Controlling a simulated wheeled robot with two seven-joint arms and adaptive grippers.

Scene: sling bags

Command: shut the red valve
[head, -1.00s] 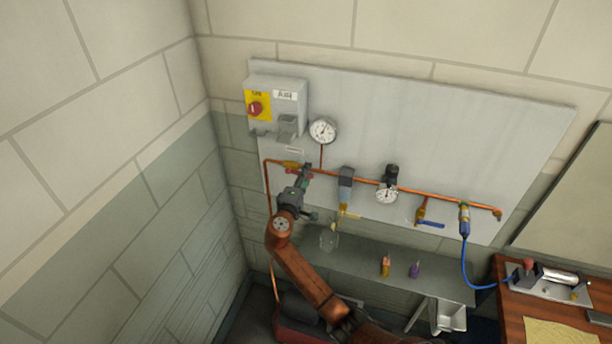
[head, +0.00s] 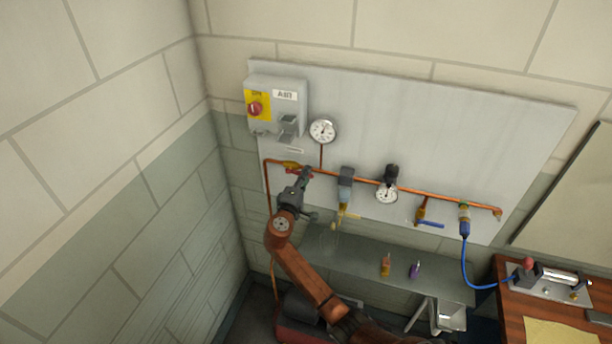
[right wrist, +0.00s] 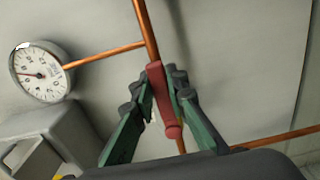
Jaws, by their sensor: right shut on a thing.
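The red valve handle (right wrist: 163,98) shows in the right wrist view, lying roughly in line with the copper pipe. In the head view the valve's red handle (head: 308,171) is small and partly covered by my gripper, at the left part of the pipe beside a yellow brass body (head: 290,165). My right gripper (right wrist: 160,88) has its green fingers on both sides of the red handle and is shut on it. In the head view the right gripper (head: 304,177) reaches up to the pipe from below. My left gripper is not in view.
The copper pipe (head: 436,193) runs along a grey wall panel. A pressure gauge (head: 322,131) and a switch box (head: 273,106) are above the valve. A filter (head: 346,185), a regulator gauge (head: 386,195) and a blue-handled valve (head: 430,224) are to the right. A grey shelf (head: 350,256) is below.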

